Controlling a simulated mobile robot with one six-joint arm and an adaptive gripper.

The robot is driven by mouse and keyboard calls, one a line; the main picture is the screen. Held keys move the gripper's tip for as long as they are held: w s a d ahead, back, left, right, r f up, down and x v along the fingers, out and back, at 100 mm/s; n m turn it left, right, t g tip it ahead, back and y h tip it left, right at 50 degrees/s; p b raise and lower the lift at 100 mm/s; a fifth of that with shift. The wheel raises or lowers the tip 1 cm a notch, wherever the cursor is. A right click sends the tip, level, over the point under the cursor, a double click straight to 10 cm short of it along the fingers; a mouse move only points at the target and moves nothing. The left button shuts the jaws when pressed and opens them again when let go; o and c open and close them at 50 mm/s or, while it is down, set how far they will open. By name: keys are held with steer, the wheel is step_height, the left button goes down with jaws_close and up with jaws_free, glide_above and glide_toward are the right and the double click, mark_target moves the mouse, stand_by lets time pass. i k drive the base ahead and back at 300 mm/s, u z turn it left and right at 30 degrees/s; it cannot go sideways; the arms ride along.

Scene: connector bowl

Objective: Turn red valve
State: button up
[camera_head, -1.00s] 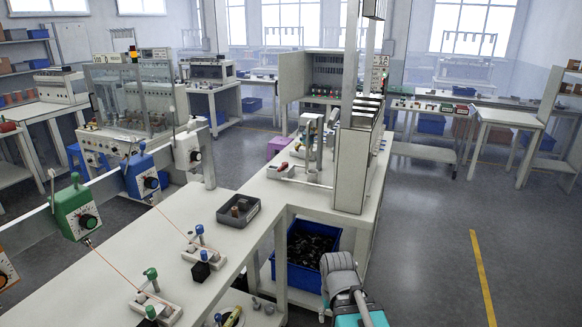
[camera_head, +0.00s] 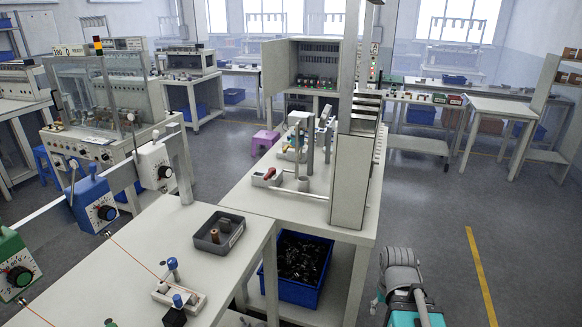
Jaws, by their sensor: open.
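A small red part (camera_head: 270,174) sits on a white block on the middle bench (camera_head: 315,215), left of the tall grey column. It may be the red valve, but it is too small to tell its shape or turn position. A grey and teal link of my own arm shows at the lower right, beside the bench's front right side.
Posts and fittings stand behind the red part. The tall grey column (camera_head: 350,180) blocks the bench's right side. A dark tray (camera_head: 232,243) sits on the nearer bench. A blue crate (camera_head: 290,289) is below. Floor at right (camera_head: 430,215) is open.

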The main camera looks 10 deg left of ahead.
mark_target(272, 170)
steer(key=u, duration=0.15)
steer(key=i, duration=1)
steer(key=u, duration=0.7)
